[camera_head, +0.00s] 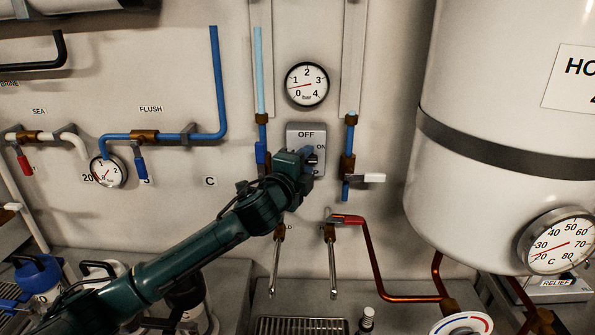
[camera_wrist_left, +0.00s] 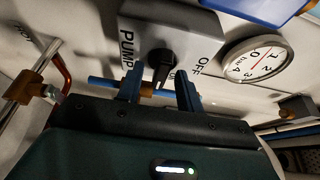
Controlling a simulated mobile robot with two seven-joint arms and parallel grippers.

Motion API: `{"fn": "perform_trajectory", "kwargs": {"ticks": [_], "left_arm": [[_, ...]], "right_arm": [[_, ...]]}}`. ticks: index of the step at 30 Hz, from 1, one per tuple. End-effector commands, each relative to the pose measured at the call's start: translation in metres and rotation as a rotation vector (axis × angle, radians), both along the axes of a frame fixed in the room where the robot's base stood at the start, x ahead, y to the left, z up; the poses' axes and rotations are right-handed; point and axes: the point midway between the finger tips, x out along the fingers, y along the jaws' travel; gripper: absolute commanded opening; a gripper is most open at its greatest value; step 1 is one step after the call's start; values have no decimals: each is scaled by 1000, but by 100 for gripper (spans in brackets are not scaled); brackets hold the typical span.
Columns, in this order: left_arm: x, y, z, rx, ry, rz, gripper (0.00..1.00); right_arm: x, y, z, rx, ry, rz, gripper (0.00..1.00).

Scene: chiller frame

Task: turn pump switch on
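The pump switch is a grey box (camera_head: 306,133) on the wall, with OFF at its top, ON at its right and a partly hidden label below. In the left wrist view the box (camera_wrist_left: 187,36) is tilted and reads PUMP and OFF. Its black knob (camera_wrist_left: 160,65) shows between my left gripper's blue fingers. My left gripper (camera_head: 309,158) is at the box's lower part and covers the knob in the head view. In the wrist view the left gripper (camera_wrist_left: 159,88) is open, fingers apart on either side of the knob. I cannot tell if they touch it. My right gripper is out of view.
A bar gauge (camera_head: 307,84) is above the box. A blue-handled valve (camera_head: 261,153) is close on the left and a white-handled valve (camera_head: 372,178) on the right. A red-handled tap (camera_head: 346,219) is below. A large white tank (camera_head: 500,190) fills the right side.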

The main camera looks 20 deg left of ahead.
Motion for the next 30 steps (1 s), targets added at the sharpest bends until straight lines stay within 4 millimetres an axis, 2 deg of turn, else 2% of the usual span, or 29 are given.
{"fn": "perform_trajectory", "kwargs": {"ticks": [5, 18, 24, 30], "left_arm": [[-21, 3, -2, 1, 0, -1, 36], [-109, 12, -2, 2, 2, -1, 36], [-127, 14, -1, 0, 3, -1, 36], [-129, 15, 0, 0, 2, 1, 36]], "right_arm": [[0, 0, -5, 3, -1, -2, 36], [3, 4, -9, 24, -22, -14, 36], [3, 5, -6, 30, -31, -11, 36], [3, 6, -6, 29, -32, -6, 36]]}}
